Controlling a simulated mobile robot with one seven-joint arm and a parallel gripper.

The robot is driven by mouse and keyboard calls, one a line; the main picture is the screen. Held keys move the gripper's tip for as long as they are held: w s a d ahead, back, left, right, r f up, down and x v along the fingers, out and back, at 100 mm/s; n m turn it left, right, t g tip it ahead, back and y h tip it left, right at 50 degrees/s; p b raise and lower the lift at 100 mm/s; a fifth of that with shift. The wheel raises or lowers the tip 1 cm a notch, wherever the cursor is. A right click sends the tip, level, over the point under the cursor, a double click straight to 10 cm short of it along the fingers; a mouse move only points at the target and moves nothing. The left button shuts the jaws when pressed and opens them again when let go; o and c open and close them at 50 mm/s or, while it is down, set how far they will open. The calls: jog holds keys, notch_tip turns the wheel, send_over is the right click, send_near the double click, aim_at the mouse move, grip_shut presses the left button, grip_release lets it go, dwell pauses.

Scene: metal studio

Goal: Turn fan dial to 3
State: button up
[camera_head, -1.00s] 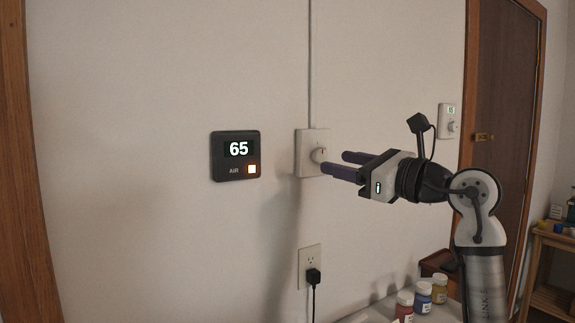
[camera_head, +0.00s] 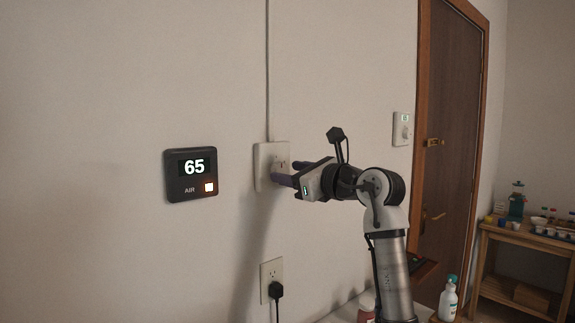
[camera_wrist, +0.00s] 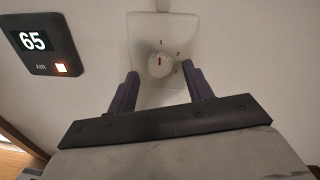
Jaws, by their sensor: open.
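The fan dial (camera_wrist: 160,65) is a round white knob with a red mark on a pale wall plate (camera_wrist: 143,27). Small numbers stand around it, and the red mark points up, close to the 1. In the head view the wall plate (camera_head: 262,158) shows, but my fingers partly cover the dial. My gripper (camera_wrist: 164,84) is open and empty, with a dark purple finger on each side, just below the dial in the wrist view. In the head view my gripper (camera_head: 288,173) is close to the plate; I cannot tell whether it touches.
A black AIR display (camera_head: 190,174) reading 65 is on the wall to the left. An outlet (camera_head: 271,274) with a black plug is below. Another wall control (camera_head: 403,128) is by the brown door (camera_head: 448,150). A bottle (camera_head: 448,299) stands lower right.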

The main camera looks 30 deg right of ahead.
jog(key=shift+x, duration=0.75)
jog(key=c, duration=1)
